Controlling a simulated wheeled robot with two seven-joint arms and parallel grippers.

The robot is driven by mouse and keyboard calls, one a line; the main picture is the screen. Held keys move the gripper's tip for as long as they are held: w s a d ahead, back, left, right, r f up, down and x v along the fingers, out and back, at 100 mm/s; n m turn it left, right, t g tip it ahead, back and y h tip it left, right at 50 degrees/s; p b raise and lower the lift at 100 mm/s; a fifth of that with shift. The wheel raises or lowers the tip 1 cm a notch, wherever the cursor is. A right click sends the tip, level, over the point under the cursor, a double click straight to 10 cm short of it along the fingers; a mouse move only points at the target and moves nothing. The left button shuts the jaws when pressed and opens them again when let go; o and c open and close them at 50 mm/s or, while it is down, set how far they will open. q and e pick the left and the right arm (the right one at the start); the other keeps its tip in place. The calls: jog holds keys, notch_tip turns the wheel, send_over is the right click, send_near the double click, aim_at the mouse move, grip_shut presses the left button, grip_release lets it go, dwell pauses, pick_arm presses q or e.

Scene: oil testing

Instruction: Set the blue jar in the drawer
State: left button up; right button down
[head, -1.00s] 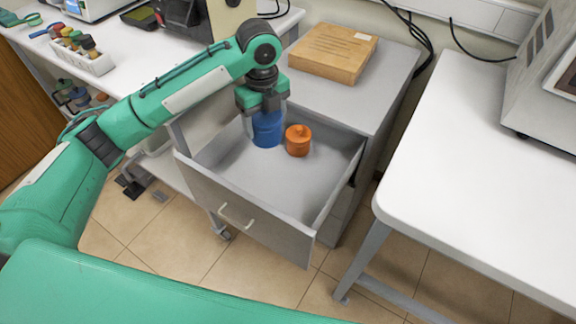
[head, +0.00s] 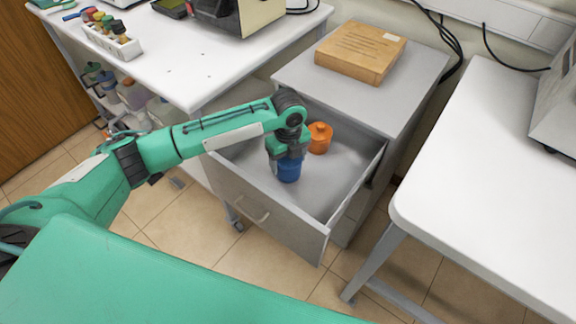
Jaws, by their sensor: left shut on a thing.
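The blue jar (head: 289,170) is in the head view, inside or just over the open grey drawer (head: 262,205). My left gripper (head: 288,157) comes down from above and is shut on the jar's upper part, hiding its top. The jar looks upright. I cannot tell whether its base touches the drawer floor. An orange jar (head: 319,140) stands in the drawer behind and to the right of the blue jar, apart from it. My right gripper is not in view.
A wooden box (head: 360,52) sits on top of the drawer cabinet (head: 405,95). A white table (head: 490,170) stands to the right. A white bench (head: 180,60) with a bottle rack (head: 112,38) is at the left. The drawer's right and front floor is clear.

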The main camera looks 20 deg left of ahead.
pick_arm(q)
notch_tip(320, 180, down, 3)
jog(key=shift+f, duration=0.1)
jog(key=o, duration=0.5)
jog(key=shift+f, duration=0.1)
jog(key=o, duration=0.5)
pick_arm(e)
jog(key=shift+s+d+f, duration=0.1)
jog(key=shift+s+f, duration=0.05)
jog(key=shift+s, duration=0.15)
pick_arm(q)
notch_tip(320, 180, up, 11)
jog(key=shift+r, duration=0.65)
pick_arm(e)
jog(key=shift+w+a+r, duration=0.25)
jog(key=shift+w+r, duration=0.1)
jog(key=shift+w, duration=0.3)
